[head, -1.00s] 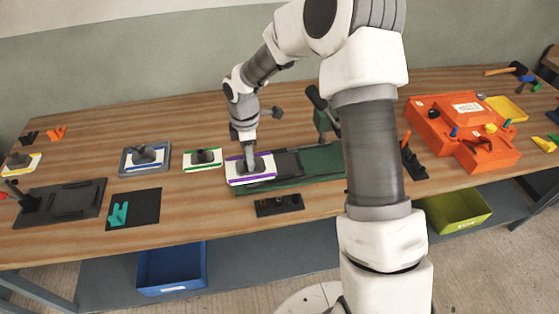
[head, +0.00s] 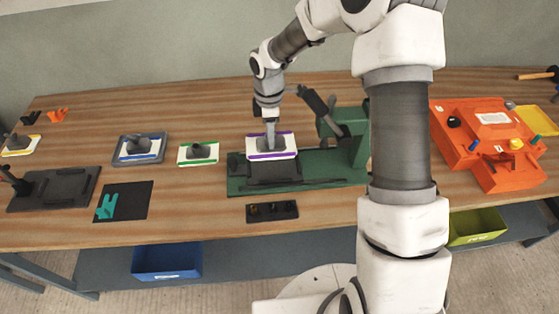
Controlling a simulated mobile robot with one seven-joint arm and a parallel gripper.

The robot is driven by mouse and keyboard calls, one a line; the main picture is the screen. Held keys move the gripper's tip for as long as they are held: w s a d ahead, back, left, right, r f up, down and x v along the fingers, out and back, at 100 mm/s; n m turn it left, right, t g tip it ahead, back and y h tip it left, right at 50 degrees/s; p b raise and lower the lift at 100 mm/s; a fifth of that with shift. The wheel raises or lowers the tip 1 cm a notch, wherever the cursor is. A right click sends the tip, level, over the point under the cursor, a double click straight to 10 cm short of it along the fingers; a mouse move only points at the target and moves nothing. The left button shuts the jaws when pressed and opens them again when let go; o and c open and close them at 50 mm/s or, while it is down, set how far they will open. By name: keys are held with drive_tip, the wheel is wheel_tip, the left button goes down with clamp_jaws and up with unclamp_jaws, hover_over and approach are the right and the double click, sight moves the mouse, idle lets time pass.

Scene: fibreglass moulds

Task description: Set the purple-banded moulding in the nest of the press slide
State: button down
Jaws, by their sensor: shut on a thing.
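The purple-banded moulding (head: 284,154) is a white plate with purple bands and a grey post in its middle. My gripper (head: 271,138) is shut on that post from above. The moulding is over the back part of the dark slide (head: 274,174) of the green press (head: 327,164). Whether it touches the slide or hangs just above it I cannot tell. The moulding hides the slide beneath it, and any nest there. The press has a dark lever (head: 314,102) on its green upright at the right.
A green-banded moulding (head: 198,152) and a blue-banded one (head: 138,149) in a grey tray stand to the left. A dark block with holes (head: 272,211) lies in front of the press. An orange fixture (head: 485,140) is at the right, beyond my arm.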

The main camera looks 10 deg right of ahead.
drive_tip(key=shift+w+d, duration=0.25)
drive_tip(key=shift+w, duration=0.05)
drive_tip(key=shift+f, duration=0.2)
drive_tip(key=p, duration=0.1)
hover_over(273, 167)
wheel_tip(273, 167, down, 10)
drive_tip(key=shift+w+d+r, duration=0.1)
drive_tip(key=shift+r, duration=0.15)
drive_tip(key=shift+f+b, duration=0.3)
drive_tip(key=shift+f, duration=0.05)
drive_tip(key=shift+c, duration=2.2)
unclamp_jaws()
drive_tip(key=shift+r, duration=0.1)
wheel_tip(273, 167, up, 12)
drive_tip(key=shift+r, duration=0.25)
